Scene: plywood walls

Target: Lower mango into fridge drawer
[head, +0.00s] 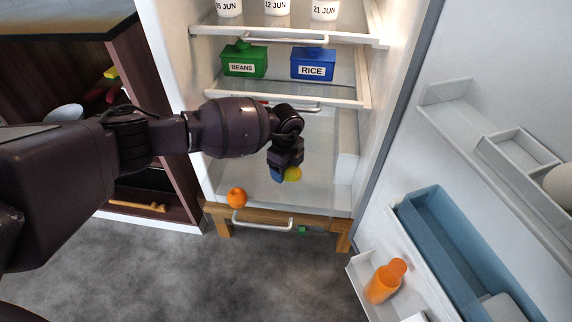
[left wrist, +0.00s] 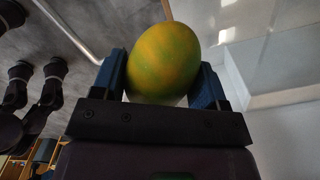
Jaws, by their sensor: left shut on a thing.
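The yellow-green mango (left wrist: 163,62) fills the middle of the left wrist view, between the two blue finger pads. My left gripper (head: 284,174) is shut on it. An orange (head: 237,197) sits at the front left of this compartment. My right gripper is not in view.
A green BEANS box (head: 244,61) and a blue RICE box (head: 313,64) stand on the shelf above my gripper. The open fridge door on the right holds bins and an orange bottle (head: 385,281). A dark cabinet stands left. Grey floor lies clear in front.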

